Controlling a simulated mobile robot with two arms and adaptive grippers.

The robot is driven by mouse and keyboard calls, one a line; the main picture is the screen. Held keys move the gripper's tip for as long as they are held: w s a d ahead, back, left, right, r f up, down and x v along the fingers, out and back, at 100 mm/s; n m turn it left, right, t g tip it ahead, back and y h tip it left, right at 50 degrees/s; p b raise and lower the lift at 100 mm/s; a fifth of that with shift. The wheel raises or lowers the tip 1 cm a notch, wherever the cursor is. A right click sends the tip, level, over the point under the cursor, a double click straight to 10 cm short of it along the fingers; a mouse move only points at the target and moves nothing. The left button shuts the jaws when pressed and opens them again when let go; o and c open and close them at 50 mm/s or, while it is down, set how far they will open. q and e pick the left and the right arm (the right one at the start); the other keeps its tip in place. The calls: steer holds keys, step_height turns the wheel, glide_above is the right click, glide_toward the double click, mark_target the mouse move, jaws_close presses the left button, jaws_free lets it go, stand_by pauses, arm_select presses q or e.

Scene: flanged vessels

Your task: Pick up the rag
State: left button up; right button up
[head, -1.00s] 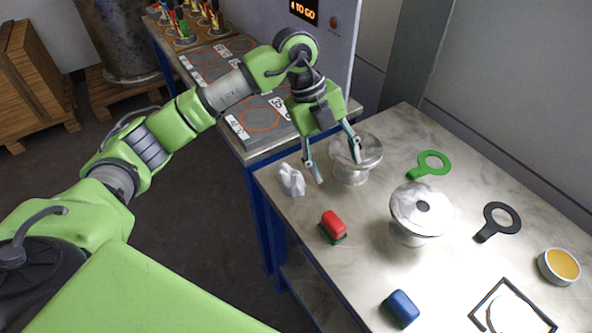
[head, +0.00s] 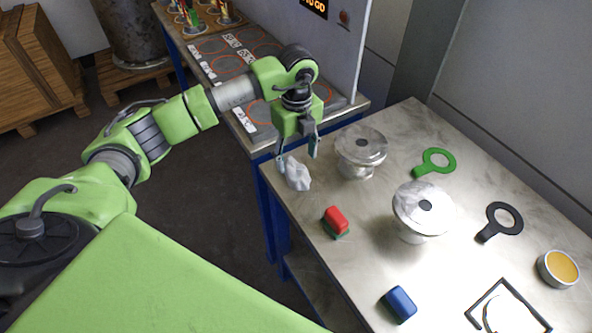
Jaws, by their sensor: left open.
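The rag (head: 298,175) is a crumpled white cloth on the metal table, near its left corner. My left gripper (head: 297,162) points down just above and behind the rag. Its fingers are apart and it is open. One finger is at the left of the rag and the other at its upper right. I cannot tell whether either touches the cloth. My right gripper does not show.
Two flanged vessels (head: 361,152) (head: 420,210) stand right of the rag. A red block (head: 335,220), blue block (head: 399,303), green ring tool (head: 435,162), black ring tool (head: 500,221) and yellow-filled dish (head: 559,267) lie on the table (head: 350,265).

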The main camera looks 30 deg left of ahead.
mark_target(296, 169)
arm_select(q)
step_height(296, 169, down, 4)
steer(key=shift+s+r+p, duration=0.1)
steer(key=shift+r+p, duration=0.05)
steer(key=shift+p, duration=0.5)
steer(key=shift+f, duration=0.3)
steer(key=c, duration=1.2)
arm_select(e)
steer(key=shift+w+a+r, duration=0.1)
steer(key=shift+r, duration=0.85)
arm_select(q)
steer(key=shift+r, duration=0.1)
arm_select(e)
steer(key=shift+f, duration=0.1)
arm_select(q)
steer(key=shift+r+b, duration=0.5)
steer(key=shift+b, duration=0.05)
steer(key=s+d+r+b, duration=0.4)
steer(key=s+d+r, duration=0.1)
steer(key=s+r, duration=0.7)
steer(key=shift+s+d, duration=0.2)
steer(key=shift+s, duration=0.25)
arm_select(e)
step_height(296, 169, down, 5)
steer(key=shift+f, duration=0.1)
